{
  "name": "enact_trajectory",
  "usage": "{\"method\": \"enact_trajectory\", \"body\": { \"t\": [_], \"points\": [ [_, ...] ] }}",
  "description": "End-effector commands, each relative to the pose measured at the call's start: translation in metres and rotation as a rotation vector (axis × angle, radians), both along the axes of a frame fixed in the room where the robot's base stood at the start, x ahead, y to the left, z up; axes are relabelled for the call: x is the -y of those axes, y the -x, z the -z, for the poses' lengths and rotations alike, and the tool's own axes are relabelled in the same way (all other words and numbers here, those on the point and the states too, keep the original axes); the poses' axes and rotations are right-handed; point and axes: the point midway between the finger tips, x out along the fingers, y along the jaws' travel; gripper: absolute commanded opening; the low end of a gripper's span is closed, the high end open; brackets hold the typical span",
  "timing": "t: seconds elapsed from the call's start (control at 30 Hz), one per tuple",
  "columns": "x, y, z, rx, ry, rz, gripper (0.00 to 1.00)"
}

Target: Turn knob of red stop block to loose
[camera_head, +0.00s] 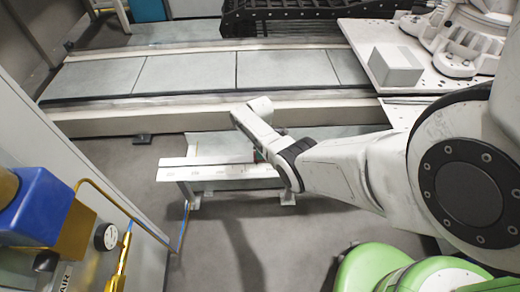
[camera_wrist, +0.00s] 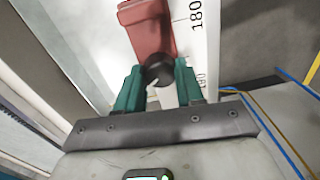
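The red stop block (camera_wrist: 150,32) sits beside the white ruled scale (camera_wrist: 199,45) in the wrist view, near the mark 180. Its round black knob (camera_wrist: 158,69) faces my gripper (camera_wrist: 159,80). The two green fingertips lie on either side of the knob, very close to it. Whether they press on it or leave a small gap, I cannot tell. In the head view my wrist reaches over the right part of the ruled rail (camera_head: 215,172). The fingers and the stop block are mostly hidden there behind my arm.
A grey block (camera_head: 396,66) rests on a white plate at the right. A cabinet with a gauge (camera_head: 106,236) and yellow pipes stands at the left. The floor (camera_head: 120,168) around the rail's left end is clear.

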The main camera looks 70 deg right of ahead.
Motion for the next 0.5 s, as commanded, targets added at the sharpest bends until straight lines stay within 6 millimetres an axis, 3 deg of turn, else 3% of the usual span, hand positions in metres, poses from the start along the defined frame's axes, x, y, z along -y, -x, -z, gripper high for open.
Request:
{"method": "enact_trajectory", "body": {
  "t": [0.27,0.5],
  "points": [
    [0.0001,0.0001,-0.0002,0.000,0.000,0.001,0.63],
    [0.0001,-0.0001,-0.0012,0.000,0.000,0.001,0.63]
  ]
}}
